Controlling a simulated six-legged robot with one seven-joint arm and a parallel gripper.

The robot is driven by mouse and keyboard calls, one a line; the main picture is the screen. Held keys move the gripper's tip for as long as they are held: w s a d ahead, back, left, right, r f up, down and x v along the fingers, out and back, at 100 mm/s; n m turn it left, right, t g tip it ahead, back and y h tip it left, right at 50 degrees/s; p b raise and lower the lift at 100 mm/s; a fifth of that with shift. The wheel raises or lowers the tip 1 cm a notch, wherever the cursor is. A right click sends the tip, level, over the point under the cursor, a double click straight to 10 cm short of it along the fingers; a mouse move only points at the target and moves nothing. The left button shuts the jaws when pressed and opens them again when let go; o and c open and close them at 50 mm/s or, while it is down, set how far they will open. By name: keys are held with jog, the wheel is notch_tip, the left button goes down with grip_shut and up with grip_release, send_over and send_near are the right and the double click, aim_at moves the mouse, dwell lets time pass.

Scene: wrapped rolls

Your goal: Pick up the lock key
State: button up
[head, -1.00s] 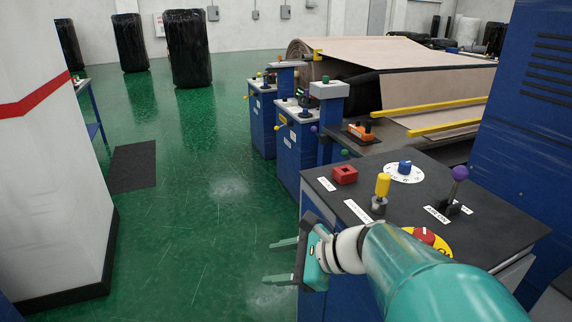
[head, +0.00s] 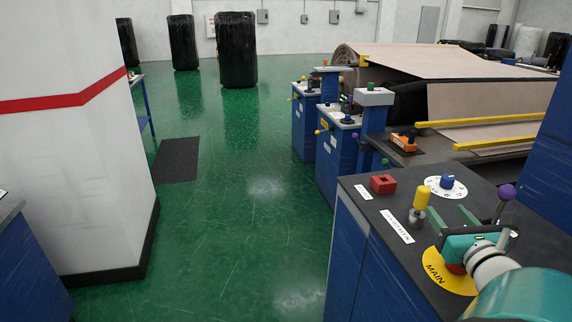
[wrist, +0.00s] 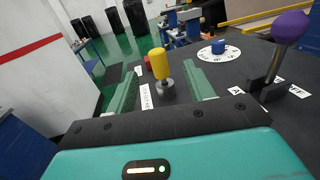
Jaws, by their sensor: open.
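A yellow-capped piece on a metal collar, which looks like the lock key (head: 421,199), stands upright on the dark top of the console (head: 362,207). No other key-like thing shows. My gripper (head: 449,210) is open and empty over the console, just right of and nearer than the key in the head view. In the wrist view, the key (wrist: 160,66) appears between the two green fingers of my gripper (wrist: 164,70), ahead of the palm. I see no contact.
A red square part (head: 383,184), a blue dial (head: 447,181) and a purple-knobbed lever (head: 506,195) stand on the same console. A yellow MAIN plate (head: 452,272) lies partly under my gripper. Green floor (head: 240,230) is open to the left.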

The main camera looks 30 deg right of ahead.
aim_at(427, 194)
jog(key=shift+a+x, duration=0.15)
jog(key=shift+x, duration=2.4)
jog(key=shift+a+x, duration=0.15)
jog(key=shift+x, duration=2.4)
jog(key=shift+w+f, duration=0.15)
jog(key=shift+f, duration=0.05)
jog(key=c, duration=1)
